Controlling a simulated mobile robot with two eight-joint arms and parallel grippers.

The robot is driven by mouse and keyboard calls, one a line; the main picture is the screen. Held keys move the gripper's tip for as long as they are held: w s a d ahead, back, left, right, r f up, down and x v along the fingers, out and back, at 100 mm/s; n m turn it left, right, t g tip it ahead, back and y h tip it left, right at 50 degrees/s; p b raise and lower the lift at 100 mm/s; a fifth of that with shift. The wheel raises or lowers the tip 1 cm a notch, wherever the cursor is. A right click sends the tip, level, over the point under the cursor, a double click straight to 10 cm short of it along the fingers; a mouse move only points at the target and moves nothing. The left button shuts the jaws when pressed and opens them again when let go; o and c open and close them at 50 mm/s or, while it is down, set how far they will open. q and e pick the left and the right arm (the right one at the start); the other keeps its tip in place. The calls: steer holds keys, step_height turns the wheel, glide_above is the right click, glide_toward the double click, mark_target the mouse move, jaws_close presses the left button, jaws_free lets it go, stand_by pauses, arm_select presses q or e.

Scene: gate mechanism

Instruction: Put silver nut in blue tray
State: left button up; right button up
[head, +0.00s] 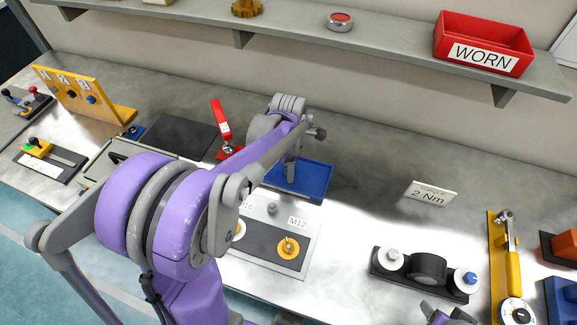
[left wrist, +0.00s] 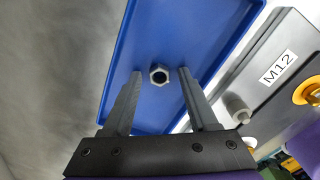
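The silver nut (left wrist: 159,74) shows against the floor of the blue tray (left wrist: 205,28) in the left wrist view, inside the tray's outline. My left gripper (left wrist: 160,72) is over the tray, with its two fingers spread on either side of the nut. A gap shows between the nut and each finger, so the gripper is open. In the head view the gripper (head: 292,178) points down over the blue tray (head: 318,178), and the nut is hidden there. My right gripper does not show clearly; only a bit of my arm is at the bottom edge.
A grey board (head: 310,240) marked M12 with a yellow ring (head: 289,247) lies just in front of the tray. A red lever (head: 221,120) stands left of the tray. A shelf (head: 380,40) with a red WORN bin (head: 484,42) runs above.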

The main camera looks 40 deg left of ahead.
arm_select(q)
step_height(320, 180, up, 7)
steer(key=s+d+m+t, duration=0.1)
steer(key=s+d+m, duration=0.3)
steer(key=m, duration=0.4)
steer(key=s+d+f+m+t, duration=0.1)
steer(key=s+d+m, duration=0.3)
steer(key=m, duration=0.5)
steer(key=s+d+f+m+t, duration=0.1)
steer(key=s+d+m+t, duration=0.2)
steer(key=m, duration=0.6)
steer(key=shift+s+d+f+p, duration=0.1)
steer(key=shift+s+d+p, duration=0.35)
steer(key=shift+d, duration=0.55)
steer(key=shift+s+d+f+m, duration=0.25)
steer(key=shift+s+m, duration=0.1)
steer(key=shift+m, duration=0.45)
